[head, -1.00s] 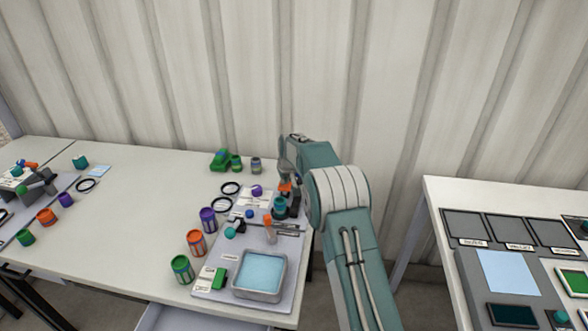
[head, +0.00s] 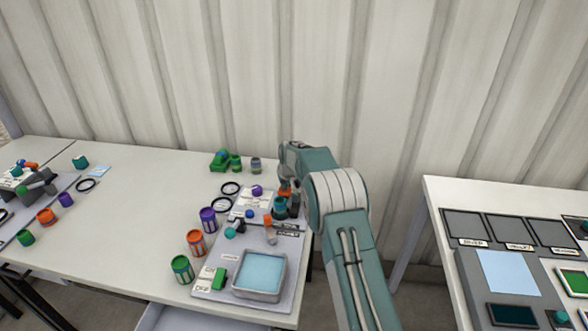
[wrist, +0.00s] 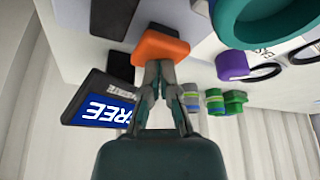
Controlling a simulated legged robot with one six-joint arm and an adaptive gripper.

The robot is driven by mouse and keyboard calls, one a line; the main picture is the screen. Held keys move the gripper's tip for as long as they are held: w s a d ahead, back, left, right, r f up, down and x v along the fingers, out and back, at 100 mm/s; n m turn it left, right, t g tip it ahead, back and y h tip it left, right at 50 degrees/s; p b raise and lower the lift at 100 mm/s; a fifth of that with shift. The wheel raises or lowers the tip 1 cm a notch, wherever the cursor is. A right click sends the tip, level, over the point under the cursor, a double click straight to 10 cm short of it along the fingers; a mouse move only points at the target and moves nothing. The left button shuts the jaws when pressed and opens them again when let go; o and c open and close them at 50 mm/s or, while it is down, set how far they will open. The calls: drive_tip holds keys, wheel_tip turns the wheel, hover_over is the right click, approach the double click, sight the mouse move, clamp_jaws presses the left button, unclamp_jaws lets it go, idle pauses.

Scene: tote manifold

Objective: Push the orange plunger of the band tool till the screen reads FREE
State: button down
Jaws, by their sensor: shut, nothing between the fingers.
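The orange plunger (wrist: 160,45) of the band tool is at the top middle of the wrist view. My gripper (wrist: 160,70) is shut and empty, its fingertips against the plunger or very near it. The tool's screen (wrist: 105,110), in a dark frame at the left, is blue and shows white letters reading FREE, upside down and partly cut off by my gripper. In the head view the band tool (head: 280,208) stands at the table's right side, with its teal part visible. My wrist hides most of the plunger there.
Next to the tool lie black rings (head: 222,205) and a purple knob (head: 257,190). Striped cans (head: 196,243) and a tray with blue content (head: 283,282) are nearer. A green object (head: 219,160) stands at the back. A second table (head: 435,190) is at the right, across a gap.

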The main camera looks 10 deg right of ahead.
drive_tip(key=shift+r, duration=2.15)
drive_tip(key=shift+r, duration=0.1)
drive_tip(key=s+r, duration=2.2)
drive_tip(key=s, duration=0.1)
drive_tip(key=s+f+m+t, duration=0.1)
drive_tip(key=s+f, duration=0.1)
drive_tip(key=s, duration=2.5)
drive_tip(key=shift+s+f+h, duration=0.15)
drive_tip(key=shift+s+h, duration=0.15)
drive_tip(key=shift+s, duration=0.1)
